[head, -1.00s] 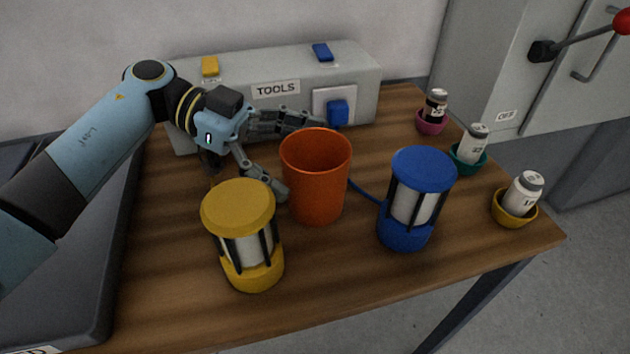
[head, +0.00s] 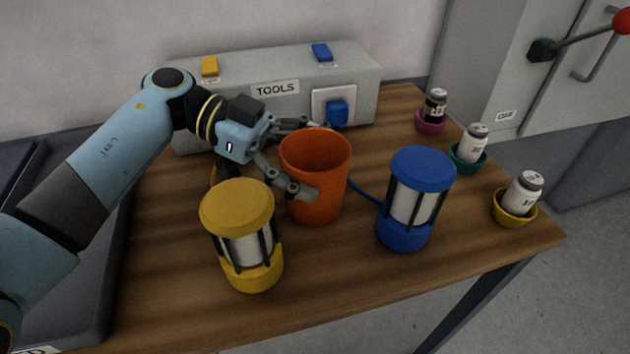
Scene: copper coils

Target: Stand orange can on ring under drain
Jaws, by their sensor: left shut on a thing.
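The orange can (head: 318,165), an open-topped cup shape, stands upright on the wooden table between the yellow and blue lanterns. My left gripper (head: 309,160) is shut on it from the left. One finger lies across the can's front left side; the other reaches behind it and is partly hidden. My right gripper is not in view. I see no ring and no drain in this view.
A yellow lantern (head: 240,236) stands close in front left of the can, a blue lantern (head: 415,199) to its right. A grey toolbox (head: 230,97) is behind. Small jars in a pink bowl (head: 431,122), teal bowl (head: 467,158) and yellow bowl (head: 513,211) line the right edge.

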